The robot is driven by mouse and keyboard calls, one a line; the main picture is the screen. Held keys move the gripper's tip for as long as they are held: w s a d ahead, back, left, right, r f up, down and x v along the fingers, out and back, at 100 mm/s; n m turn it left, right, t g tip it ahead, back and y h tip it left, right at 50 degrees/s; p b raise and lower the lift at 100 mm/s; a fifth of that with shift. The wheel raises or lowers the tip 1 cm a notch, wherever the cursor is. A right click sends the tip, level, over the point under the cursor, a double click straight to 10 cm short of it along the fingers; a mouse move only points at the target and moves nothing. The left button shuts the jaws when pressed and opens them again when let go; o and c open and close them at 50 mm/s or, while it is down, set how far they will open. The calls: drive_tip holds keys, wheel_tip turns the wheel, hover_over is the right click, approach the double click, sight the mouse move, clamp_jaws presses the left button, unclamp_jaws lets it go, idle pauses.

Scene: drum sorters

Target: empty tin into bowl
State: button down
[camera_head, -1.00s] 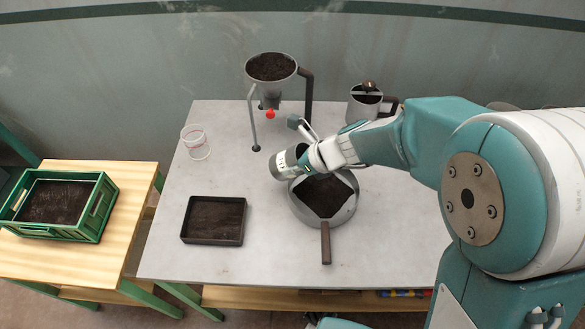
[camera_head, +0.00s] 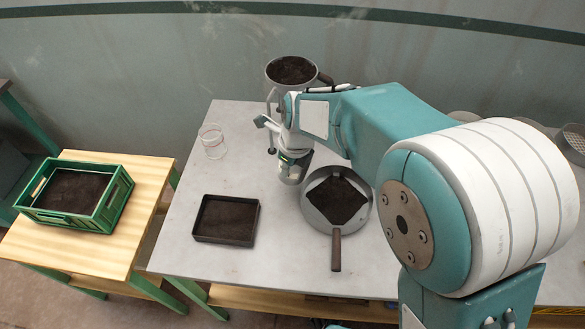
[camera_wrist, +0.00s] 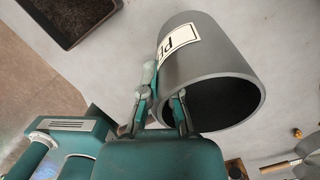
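The grey tin (camera_head: 291,174) is in my gripper (camera_head: 293,150), above the table just left of the round grey bowl-like pan. In the wrist view the tin (camera_wrist: 205,62) shows a white label and a dark open mouth towards the lower right; its depths are too dark to read. My gripper (camera_wrist: 160,95) is shut on the tin near its rim. The pan (camera_head: 311,214) has a brown handle pointing to the front and holds a dark, square-edged patch of soil-like material. The tin's exact tilt is hard to tell in the head view.
A black tray (camera_head: 226,241) with dark contents lies left of the pan. A clear cup (camera_head: 212,141) stands at the back left. A funnel (camera_head: 271,77) full of dark material stands behind my gripper. A green crate (camera_head: 112,212) sits on the wooden side table.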

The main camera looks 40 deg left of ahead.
drive_tip(key=shift+s+a+f+t+h, duration=0.1)
drive_tip(key=shift+a+t+h, duration=0.05)
drive_tip(key=shift+a+h, duration=0.35)
drive_tip(key=shift+s+a+t+h, duration=0.15)
drive_tip(key=shift+a+h, duration=0.1)
drive_tip(key=shift+h, duration=0.35)
drive_tip(key=shift+r, duration=2.05)
